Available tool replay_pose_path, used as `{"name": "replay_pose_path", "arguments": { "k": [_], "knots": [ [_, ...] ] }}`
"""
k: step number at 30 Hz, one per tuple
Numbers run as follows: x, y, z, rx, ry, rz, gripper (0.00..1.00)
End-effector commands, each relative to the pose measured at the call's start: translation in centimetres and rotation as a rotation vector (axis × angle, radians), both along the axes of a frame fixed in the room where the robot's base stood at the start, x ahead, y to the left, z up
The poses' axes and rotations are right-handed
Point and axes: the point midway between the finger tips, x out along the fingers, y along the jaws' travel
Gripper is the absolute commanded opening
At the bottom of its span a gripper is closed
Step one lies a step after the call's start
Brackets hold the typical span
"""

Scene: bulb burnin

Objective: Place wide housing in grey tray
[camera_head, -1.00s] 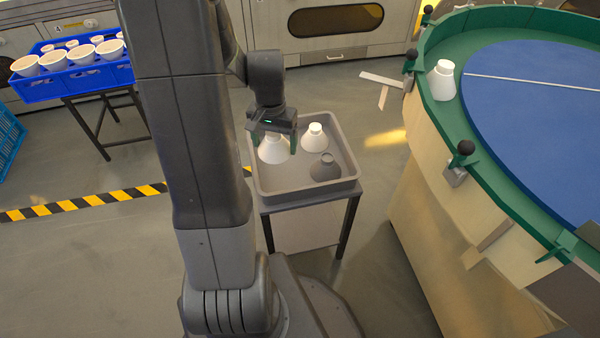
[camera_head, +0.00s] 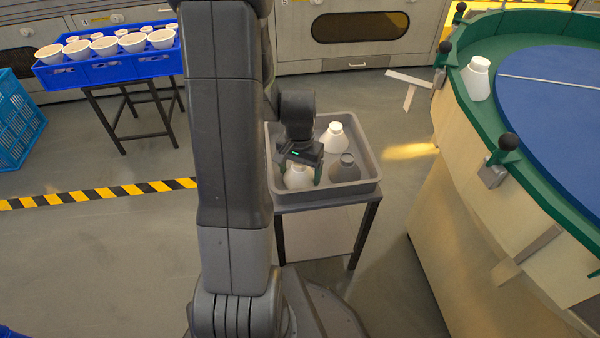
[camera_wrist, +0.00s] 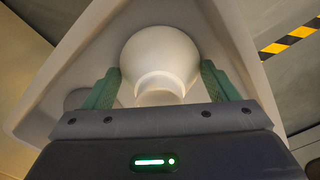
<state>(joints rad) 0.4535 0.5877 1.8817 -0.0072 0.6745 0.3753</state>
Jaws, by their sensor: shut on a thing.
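My gripper (camera_head: 299,165) is shut on a white, flared housing (camera_head: 298,179) at the left front part of the grey tray (camera_head: 328,195). In the wrist view, the housing (camera_wrist: 160,60) sits between the two green fingers, its narrow neck towards the gripper (camera_wrist: 160,88) and its wide end away. The tray (camera_wrist: 90,50) surrounds it there. The gripper hides part of the housing in the head view. I cannot tell whether its base touches the tray floor. Another white housing (camera_head: 334,138) and a dark grey one (camera_head: 346,168) stand upright in the tray.
The tray rests on a small stand (camera_head: 320,233). At right, a round table with a blue top (camera_head: 550,85) and green rim carries another white housing (camera_head: 477,80). A blue crate (camera_head: 110,68) of bowl-like parts stands at back left. Open floor lies between.

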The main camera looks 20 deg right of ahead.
Motion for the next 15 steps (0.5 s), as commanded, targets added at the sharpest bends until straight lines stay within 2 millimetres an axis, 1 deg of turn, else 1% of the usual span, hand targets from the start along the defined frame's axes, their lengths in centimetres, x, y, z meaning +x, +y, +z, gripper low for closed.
{"name": "replay_pose_path", "arguments": {
  "k": [6,10,11,12,13,15],
  "knots": [
    [0.02,-0.01,0.04,-0.001,-0.001,0.000,0.58],
    [0.02,-0.01,-0.41,-0.001,-0.001,0.000,0.58],
    [0.02,-0.01,-0.27,-0.001,-0.001,0.000,0.86],
    [0.02,-0.01,-0.25,-0.001,-0.001,0.000,0.94],
    [0.02,-0.01,-0.24,-0.001,-0.001,0.000,1.00],
    [0.02,-0.01,-0.24,-0.001,-0.001,0.000,1.00]
  ]
}}
